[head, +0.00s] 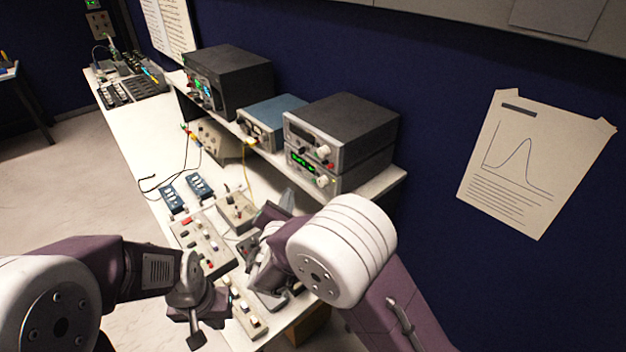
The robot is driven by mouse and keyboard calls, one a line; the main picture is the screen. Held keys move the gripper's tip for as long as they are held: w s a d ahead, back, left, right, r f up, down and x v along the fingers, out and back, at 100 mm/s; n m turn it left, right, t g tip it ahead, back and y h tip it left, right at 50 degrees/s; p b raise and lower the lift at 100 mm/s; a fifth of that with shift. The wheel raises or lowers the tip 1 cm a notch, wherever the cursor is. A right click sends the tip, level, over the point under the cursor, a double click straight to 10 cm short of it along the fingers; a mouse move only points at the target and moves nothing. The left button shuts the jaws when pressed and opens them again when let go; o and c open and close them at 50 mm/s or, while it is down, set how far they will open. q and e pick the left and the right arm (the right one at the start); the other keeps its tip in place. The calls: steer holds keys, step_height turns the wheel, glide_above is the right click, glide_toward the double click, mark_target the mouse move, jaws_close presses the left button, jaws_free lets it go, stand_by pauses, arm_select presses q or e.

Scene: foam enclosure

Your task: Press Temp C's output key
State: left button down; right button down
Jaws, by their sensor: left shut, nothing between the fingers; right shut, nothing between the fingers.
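No label reading Temp C is legible in the head view, so I cannot tell which unit it is. Two grey-fronted units are stacked on the shelf. The upper unit (345,122) shows a dark display, a white knob and a small red part. The lower unit (328,180) shows a green lit display and a white knob. My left gripper (196,336) is shut and empty, at the near left edge of the bench. My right gripper (262,282) is shut over the near end of the bench, below the stacked units. My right wrist hides part of the bench there.
A blue unit (268,120) and a large black instrument (228,80) stand further along the shelf. Small control boxes (203,240) with coloured buttons crowd the bench's near half. Loose cables lie beyond them. The middle of the white bench (140,135) is mostly clear.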

mark_target(314, 181)
steer(key=w+d, duration=0.1)
steer(key=d, duration=0.1)
steer(key=w+d+b, duration=0.1)
steer(key=d, duration=0.1)
steer(key=shift+w+r, duration=0.1)
steer(key=shift+w, duration=0.05)
stand_by(0.5)
stand_by(0.4)
stand_by(1.0)
steer(key=shift+w+d+b, duration=0.25)
steer(key=shift+d+b, duration=0.1)
steer(key=shift+b, duration=0.3)
